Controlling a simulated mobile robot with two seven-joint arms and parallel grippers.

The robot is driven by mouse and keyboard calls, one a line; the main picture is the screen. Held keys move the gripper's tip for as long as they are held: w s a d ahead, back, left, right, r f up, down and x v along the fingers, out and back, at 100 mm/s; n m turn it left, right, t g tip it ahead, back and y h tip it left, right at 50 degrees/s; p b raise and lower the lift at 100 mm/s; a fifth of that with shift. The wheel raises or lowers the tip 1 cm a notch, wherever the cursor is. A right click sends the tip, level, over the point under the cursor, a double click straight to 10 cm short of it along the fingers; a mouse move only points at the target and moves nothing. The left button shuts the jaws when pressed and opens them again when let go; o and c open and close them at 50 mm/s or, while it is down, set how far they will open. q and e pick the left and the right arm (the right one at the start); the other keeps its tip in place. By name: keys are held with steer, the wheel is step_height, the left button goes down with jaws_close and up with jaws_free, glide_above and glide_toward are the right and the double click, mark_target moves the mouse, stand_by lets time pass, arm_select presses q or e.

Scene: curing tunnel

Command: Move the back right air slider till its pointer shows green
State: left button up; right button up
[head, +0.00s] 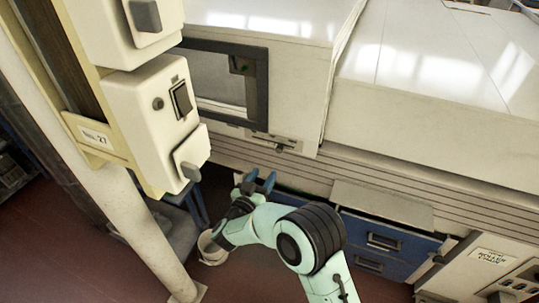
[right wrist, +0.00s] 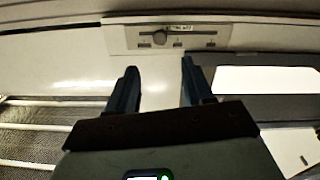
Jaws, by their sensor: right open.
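An air slider (right wrist: 160,37) shows at the top of the right wrist view as a dark round knob on a horizontal slot, left of the slot's middle. It sits on a pale plate (right wrist: 115,38) with small labels, too small to read. The plate also shows in the head view (head: 262,137), under the dark-framed window. No green pointer can be made out on it. My right gripper (head: 261,177) is open and empty, below the plate in the head view. In the right wrist view its two dark blue fingers (right wrist: 159,69) point towards the slider, apart from it.
A post with white switch boxes (head: 143,120) stands at the left. The dark-framed window (head: 258,85) is above the plate. Blue drawers (head: 383,243) and a ledge (head: 385,203) lie to the right of my arm. A white bucket (head: 211,248) stands on the floor.

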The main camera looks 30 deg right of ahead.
mark_target(278, 151)
steer(key=x, duration=1.1)
steer(key=shift+w+d+f+p, duration=0.1)
steer(key=shift+w+d+p, duration=0.1)
steer(key=shift+p, duration=0.15)
jaws_close()
